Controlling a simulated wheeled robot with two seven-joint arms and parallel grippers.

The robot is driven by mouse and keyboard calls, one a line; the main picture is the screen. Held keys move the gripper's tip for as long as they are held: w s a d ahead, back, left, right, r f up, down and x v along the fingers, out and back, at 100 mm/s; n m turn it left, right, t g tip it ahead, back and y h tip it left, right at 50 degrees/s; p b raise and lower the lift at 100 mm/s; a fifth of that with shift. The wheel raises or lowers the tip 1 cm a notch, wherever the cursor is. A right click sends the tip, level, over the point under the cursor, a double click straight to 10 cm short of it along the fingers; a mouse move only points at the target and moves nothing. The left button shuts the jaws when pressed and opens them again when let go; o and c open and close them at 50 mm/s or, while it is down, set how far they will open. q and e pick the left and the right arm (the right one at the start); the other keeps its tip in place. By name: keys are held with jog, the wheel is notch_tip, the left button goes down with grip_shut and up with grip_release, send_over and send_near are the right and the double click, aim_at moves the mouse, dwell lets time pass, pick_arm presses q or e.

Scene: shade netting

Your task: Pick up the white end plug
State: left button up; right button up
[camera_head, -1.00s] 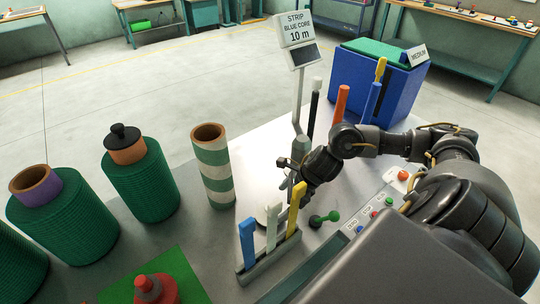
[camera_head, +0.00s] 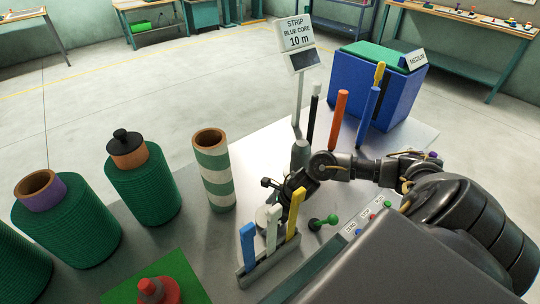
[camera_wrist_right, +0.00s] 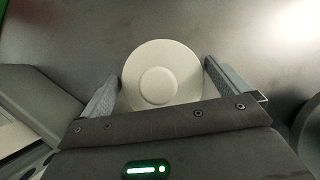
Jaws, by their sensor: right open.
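The white end plug (camera_wrist_right: 160,72) is a round white disc with a raised middle, flat on the grey table. In the head view it shows only in part (camera_head: 262,214), behind the upright strips in their rack. My right gripper (camera_wrist_right: 162,80) is open in the right wrist view, with one finger on each side of the plug; whether they touch it I cannot tell. In the head view the right gripper (camera_head: 272,195) points down just behind the rack. My left gripper is not in view.
The rack (camera_head: 268,262) with blue, pale and yellow strips stands close in front of the plug. A green-and-white striped tube (camera_head: 214,172) stands to the left. A green-knobbed piece (camera_head: 322,222) lies to the right. Green netting rolls (camera_head: 145,188) stand farther left.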

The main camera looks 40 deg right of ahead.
jog(key=c, duration=0.7)
jog(key=shift+c, duration=0.2)
jog(key=shift+r, duration=0.15)
